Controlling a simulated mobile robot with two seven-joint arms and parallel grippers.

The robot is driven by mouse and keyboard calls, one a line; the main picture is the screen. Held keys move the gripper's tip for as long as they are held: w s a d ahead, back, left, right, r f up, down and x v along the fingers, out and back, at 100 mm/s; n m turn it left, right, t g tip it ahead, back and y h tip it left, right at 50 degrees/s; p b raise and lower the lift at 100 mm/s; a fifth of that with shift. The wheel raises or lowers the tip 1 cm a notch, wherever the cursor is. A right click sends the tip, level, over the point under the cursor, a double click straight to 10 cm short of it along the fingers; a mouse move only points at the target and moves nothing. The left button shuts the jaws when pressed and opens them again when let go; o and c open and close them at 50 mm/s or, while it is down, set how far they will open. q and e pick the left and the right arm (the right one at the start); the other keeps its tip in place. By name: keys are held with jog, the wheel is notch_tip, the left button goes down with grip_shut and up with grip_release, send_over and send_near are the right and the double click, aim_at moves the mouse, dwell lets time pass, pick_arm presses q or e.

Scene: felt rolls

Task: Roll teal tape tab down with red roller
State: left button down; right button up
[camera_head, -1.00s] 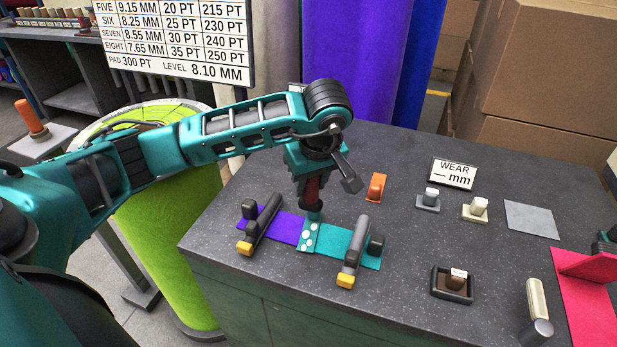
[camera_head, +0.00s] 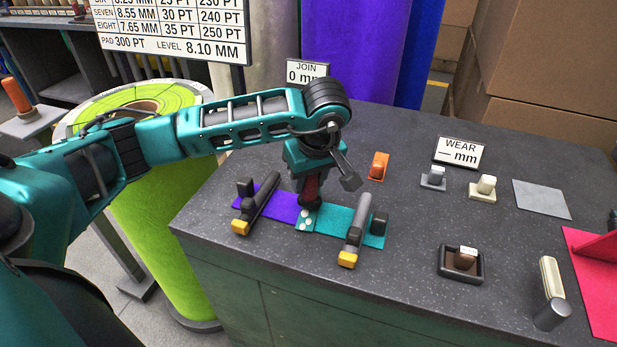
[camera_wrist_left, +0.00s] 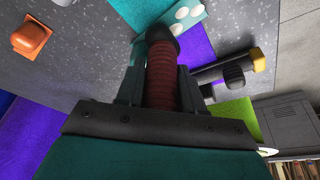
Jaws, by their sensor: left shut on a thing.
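My left gripper (camera_head: 309,186) is shut on the red roller (camera_head: 311,191), whose ribbed red handle (camera_wrist_left: 161,78) stands between the fingers in the left wrist view. The roller's dark lower end (camera_wrist_left: 161,34) is over or against the teal tape tab (camera_wrist_left: 187,12); contact cannot be told. The tab (camera_head: 306,221) has white dots and lies at the seam between the purple felt (camera_head: 284,207) and the teal felt (camera_head: 333,220). The gripper and roller hide part of the tab. My right gripper is not in view.
Two dark bars with yellow ends lie across the felts, left (camera_head: 258,206) and right (camera_head: 354,232) of the roller. An orange block (camera_head: 378,166) stands behind. A dark tray (camera_head: 461,263) and a cream-handled tool (camera_head: 552,290) are to the right. A JOIN sign (camera_head: 306,72) reads 0 mm.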

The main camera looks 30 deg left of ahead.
aim_at(305, 221)
pick_arm(q)
jog(key=shift+f+b, duration=0.5)
dwell(0.8)
jog(key=shift+s+d, duration=0.35)
jog(key=shift+s, duration=0.5)
jog(key=shift+s+d+f, duration=0.1)
jog(key=shift+s+d, duration=0.1)
jog(key=shift+s, duration=0.25)
jog(key=shift+s+d+f, duration=0.1)
jog(key=shift+s+d, duration=0.05)
jog(key=shift+s, duration=0.3)
